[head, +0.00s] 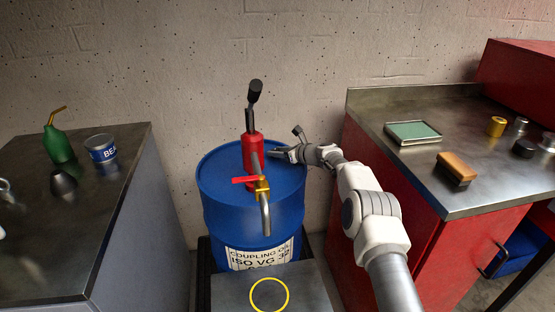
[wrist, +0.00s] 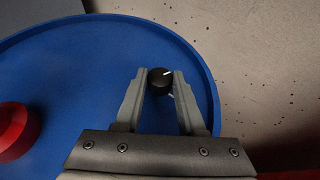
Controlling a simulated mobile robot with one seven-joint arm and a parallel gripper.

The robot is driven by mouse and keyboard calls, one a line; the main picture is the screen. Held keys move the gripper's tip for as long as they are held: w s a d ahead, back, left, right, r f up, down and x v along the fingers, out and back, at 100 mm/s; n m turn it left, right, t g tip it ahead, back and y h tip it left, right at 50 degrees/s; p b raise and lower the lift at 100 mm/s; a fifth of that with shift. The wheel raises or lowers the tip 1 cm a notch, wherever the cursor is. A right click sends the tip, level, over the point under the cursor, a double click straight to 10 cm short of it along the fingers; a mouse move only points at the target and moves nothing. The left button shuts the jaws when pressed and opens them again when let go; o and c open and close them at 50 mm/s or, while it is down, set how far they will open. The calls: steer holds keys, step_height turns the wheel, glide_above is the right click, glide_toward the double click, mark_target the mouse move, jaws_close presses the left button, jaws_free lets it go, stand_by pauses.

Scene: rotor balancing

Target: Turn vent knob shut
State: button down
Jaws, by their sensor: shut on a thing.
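The vent knob (wrist: 160,80) is a small black round knob with a white pointer line, on the blue drum's top near its rim. A second white mark shows on the drum beside it. My gripper (wrist: 161,78) has its two fingertips on either side of the knob and is shut on it. In the head view my gripper (head: 272,152) reaches over the drum top from the right, and the knob is hidden or too small to make out. The blue drum (head: 222,222) stands upright with a label on its front.
A red hand pump (head: 253,152) with a black handle, a brass tap with a red lever and a down-turned spout stands on the drum, left of my gripper. A red cabinet (head: 385,170) stands close on the right, a grey bench (head: 110,200) on the left. A wall is behind.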

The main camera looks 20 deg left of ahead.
steer(key=shift+a+r, duration=0.15)
steer(key=c, duration=0.5)
jaws_free()
steer(key=shift+s, duration=0.1)
steer(key=shift+c, duration=0.2)
steer(key=shift+o, duration=0.2)
steer(key=shift+d, duration=0.2)
steer(key=shift+d+r+p, duration=0.15)
steer(key=shift+d+p, duration=0.15)
steer(key=shift+d, duration=0.3)
steer(key=shift+p+v, duration=0.45)
steer(key=shift+v, duration=0.65)
steer(key=p+v, duration=0.2)
steer(key=v, duration=1.2)
